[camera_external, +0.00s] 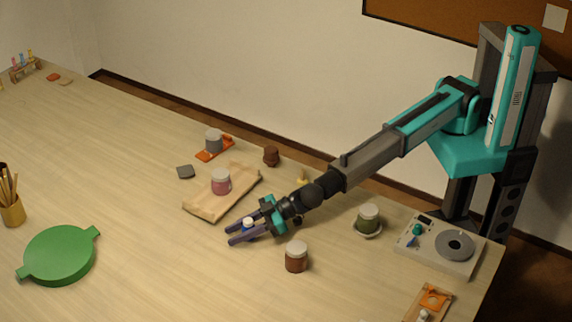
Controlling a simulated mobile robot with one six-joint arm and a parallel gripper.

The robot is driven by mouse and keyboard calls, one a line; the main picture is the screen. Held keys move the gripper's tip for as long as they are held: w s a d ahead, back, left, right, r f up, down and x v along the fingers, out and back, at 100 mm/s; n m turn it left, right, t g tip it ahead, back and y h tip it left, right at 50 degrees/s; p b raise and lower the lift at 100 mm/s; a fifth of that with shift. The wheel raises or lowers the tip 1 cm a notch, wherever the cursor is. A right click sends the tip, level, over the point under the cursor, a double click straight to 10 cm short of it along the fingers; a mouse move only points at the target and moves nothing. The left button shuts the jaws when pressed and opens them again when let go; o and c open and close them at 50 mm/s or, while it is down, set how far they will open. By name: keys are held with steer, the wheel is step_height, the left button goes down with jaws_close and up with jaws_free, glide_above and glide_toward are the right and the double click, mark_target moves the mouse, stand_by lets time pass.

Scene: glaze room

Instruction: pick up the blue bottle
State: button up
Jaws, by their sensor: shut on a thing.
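A small blue bottle (249,230) with a white cap stands between the two dark fingers of my gripper (238,232). My gripper reaches in low from the right and is shut on the bottle. The fingers hide much of the bottle's body. I cannot tell whether its bottom touches the table.
A wooden board (205,207) bearing a pink jar (221,181) lies just behind my gripper. A brown jar (296,257) stands close in front. A green jar (368,217) is to the right, and a green round tray (60,256) is at left. The table's front middle is clear.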

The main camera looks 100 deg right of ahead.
steer(key=shift+r, duration=0.1)
steer(key=shift+c, duration=0.2)
steer(key=shift+r+b, duration=0.7)
steer(key=shift+r, duration=0.7)
steer(key=shift+s+r, duration=0.15)
steer(key=shift+r, duration=0.15)
steer(key=s+d+b, duration=0.1)
steer(key=s+d, duration=0.1)
steer(key=s, duration=0.2)
steer(key=s+d+r+b, duration=0.1)
steer(key=s+d+b, duration=0.1)
steer(key=s, duration=0.3)
steer(key=s+d+b, duration=0.1)
steer(key=s+d, duration=0.1)
steer(key=s, duration=0.3)
steer(key=shift+s+r, duration=0.25)
steer(key=shift+d+b, duration=0.15)
steer(key=shift+b, duration=0.15)
